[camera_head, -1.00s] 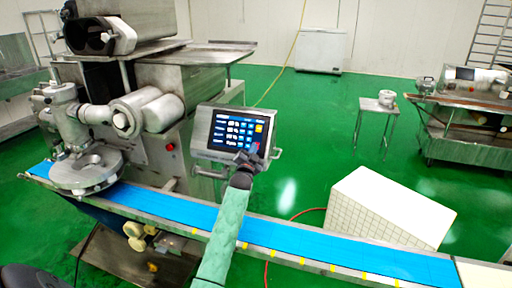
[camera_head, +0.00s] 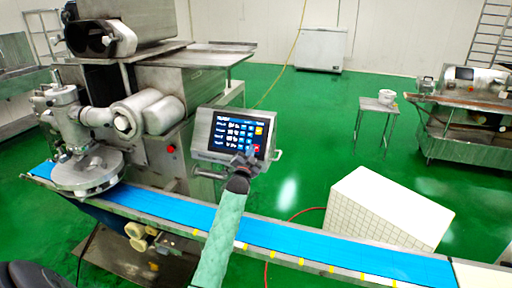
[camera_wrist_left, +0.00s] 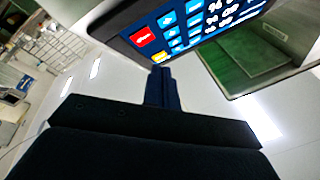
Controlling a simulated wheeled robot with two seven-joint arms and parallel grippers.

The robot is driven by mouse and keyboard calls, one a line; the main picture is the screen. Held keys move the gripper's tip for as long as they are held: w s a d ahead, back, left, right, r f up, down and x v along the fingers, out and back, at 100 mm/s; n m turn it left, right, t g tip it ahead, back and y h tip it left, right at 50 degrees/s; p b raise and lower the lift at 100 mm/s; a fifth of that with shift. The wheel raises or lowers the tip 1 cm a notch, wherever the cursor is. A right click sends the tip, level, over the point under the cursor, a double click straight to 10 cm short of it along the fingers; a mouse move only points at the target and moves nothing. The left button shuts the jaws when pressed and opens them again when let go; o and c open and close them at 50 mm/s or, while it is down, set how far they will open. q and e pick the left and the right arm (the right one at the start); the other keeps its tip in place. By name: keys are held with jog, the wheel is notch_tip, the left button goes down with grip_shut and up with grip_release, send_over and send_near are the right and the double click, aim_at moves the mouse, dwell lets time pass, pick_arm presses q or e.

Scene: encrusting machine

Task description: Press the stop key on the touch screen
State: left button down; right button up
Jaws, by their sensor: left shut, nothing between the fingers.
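The touch screen (camera_head: 236,132) is lit blue in a grey metal housing beside the machine. A red key (camera_head: 257,148) shows at its lower right, with an orange-yellow key (camera_head: 259,131) above it. In the left wrist view the red key (camera_wrist_left: 143,39) and the yellow key (camera_wrist_left: 160,57) sit at the screen's near edge; their lettering is too small to read surely. My left gripper (camera_head: 245,156) is shut and empty at the screen's lower edge, left of the red key. Its fingertips (camera_wrist_left: 160,72) appear close to the yellow key; contact cannot be told. My right gripper is not in view.
A blue conveyor belt (camera_head: 285,238) runs under my left arm. The grey encrusting machine (camera_head: 150,100) stands left of the screen. A handle (camera_head: 277,155) sticks out at the housing's right side. Green floor is open behind.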

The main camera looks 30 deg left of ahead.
pick_arm(q)
jog(key=shift+s+d+r+p, duration=0.15)
jog(key=shift+s+r+p, duration=0.2)
jog(key=shift+s, duration=0.2)
jog(key=shift+s+d+r+p, duration=0.1)
jog(key=shift+s+r+p, duration=0.15)
jog(key=shift+s, duration=0.25)
